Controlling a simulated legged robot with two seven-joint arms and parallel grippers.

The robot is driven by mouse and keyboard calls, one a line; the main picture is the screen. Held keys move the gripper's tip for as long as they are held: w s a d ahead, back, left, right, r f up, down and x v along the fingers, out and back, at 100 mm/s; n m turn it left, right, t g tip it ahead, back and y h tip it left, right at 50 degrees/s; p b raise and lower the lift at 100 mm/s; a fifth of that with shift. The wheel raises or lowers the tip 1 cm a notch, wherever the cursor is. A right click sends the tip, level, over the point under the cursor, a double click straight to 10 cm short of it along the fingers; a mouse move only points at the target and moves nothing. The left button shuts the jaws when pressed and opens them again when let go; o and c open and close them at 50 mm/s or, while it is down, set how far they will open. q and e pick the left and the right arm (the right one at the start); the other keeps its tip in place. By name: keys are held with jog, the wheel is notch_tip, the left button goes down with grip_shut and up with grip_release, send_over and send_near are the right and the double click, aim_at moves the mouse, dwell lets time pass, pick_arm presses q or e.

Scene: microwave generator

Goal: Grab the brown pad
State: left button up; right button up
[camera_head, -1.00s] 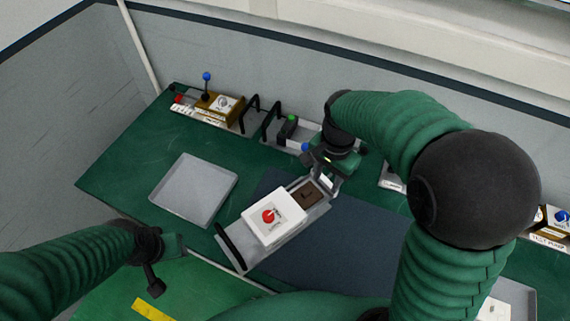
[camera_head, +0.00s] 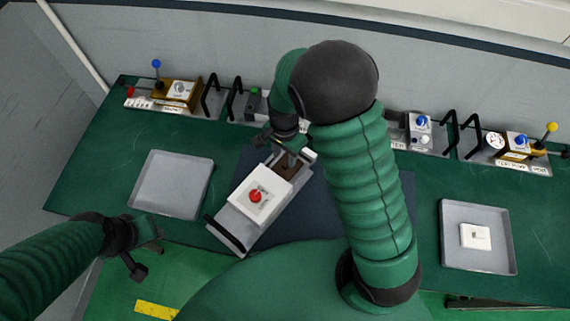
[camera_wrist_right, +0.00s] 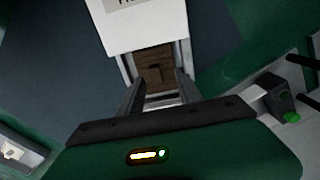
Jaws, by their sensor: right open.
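The brown pad (camera_wrist_right: 154,70) sits in a grey metal holder, beside a white block with a red knob (camera_head: 262,194). In the head view the pad (camera_head: 287,168) is partly hidden by my right gripper (camera_head: 291,160). In the right wrist view my right gripper (camera_wrist_right: 158,84) is open, with its two fingers on either side of the pad; I cannot tell if they touch it. My left gripper (camera_head: 146,251) hangs at the lower left, off the table's front edge, away from the pad; its jaw state is unclear.
The holder lies on a dark blue mat (camera_head: 322,215). An empty grey tray (camera_head: 172,184) is on the left, and another tray (camera_head: 462,261) with a white piece is on the right. Control panels with levers and black handles (camera_head: 212,97) line the back edge.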

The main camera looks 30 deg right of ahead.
aim_at(286, 163)
jog(key=f, duration=0.2)
jog(key=shift+s+a+f, duration=0.3)
jog(key=shift+s+a, duration=0.05)
jog(key=shift+s, duration=0.05)
jog(key=shift+d+f, duration=0.2)
jog(key=shift+f, duration=0.1)
jog(key=shift+w+d+f, duration=0.2)
jog(key=shift+d, duration=0.55)
jog(key=shift+c, duration=2.3)
jog(key=shift+s, duration=0.1)
jog(key=shift+c, duration=1.2)
jog(key=shift+a, duration=0.25)
grip_shut()
pick_arm(q)
jog(key=shift+s+a+r, duration=0.1)
jog(key=shift+s+r, duration=0.1)
jog(key=shift+r, duration=0.15)
pick_arm(e)
jog(key=shift+a+r, duration=0.1)
jog(key=shift+a, duration=0.15)
